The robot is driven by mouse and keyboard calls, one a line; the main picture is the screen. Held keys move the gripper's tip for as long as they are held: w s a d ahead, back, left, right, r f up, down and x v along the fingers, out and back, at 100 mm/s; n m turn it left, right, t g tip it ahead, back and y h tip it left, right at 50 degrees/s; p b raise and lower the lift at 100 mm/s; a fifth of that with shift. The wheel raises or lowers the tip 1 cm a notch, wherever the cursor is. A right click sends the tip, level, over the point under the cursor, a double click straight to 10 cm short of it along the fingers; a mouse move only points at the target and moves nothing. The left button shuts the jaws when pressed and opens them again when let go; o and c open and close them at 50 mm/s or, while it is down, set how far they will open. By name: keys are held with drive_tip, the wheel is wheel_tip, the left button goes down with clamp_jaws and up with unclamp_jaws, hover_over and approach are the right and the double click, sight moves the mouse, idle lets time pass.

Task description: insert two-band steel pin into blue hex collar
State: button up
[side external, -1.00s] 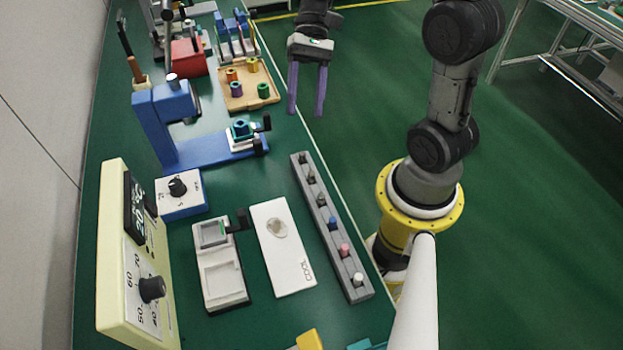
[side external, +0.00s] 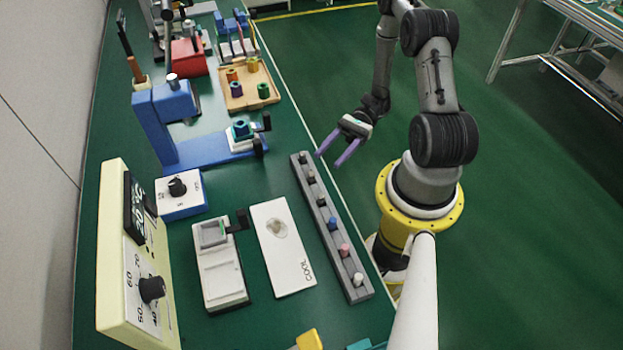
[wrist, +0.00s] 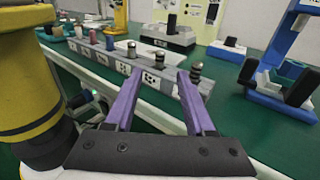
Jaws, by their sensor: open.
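A grey rail (side external: 326,215) holds a row of upright pins along the table's near edge. In the wrist view a steel pin with dark bands (wrist: 195,72) stands at the rail's near right end, just beyond my right finger; it looks like the two-band pin, but the bands are too small to count surely. My gripper (side external: 328,160) is open and empty, beside the rail's far end on the aisle side; its purple fingers (wrist: 160,75) point toward the rail.
The blue press (side external: 160,125) stands beyond the rail. A wooden tray (side external: 248,90) holds several coloured collars. A white plate (side external: 283,262), a scale-like device (side external: 222,275), a dial box (side external: 181,192) and a cream meter (side external: 115,255) occupy the table.

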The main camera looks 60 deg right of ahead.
sight(309, 177)
drive_tip(key=x, duration=0.6)
drive_tip(key=shift+r+x, duration=0.15)
drive_tip(key=shift+x, duration=0.75)
drive_tip(key=shift+r+x, duration=0.15)
drive_tip(key=shift+x, duration=0.75)
drive_tip(key=shift+r+x, duration=0.2)
drive_tip(key=shift+x, duration=0.7)
drive_tip(key=shift+c, duration=0.2)
clamp_jaws()
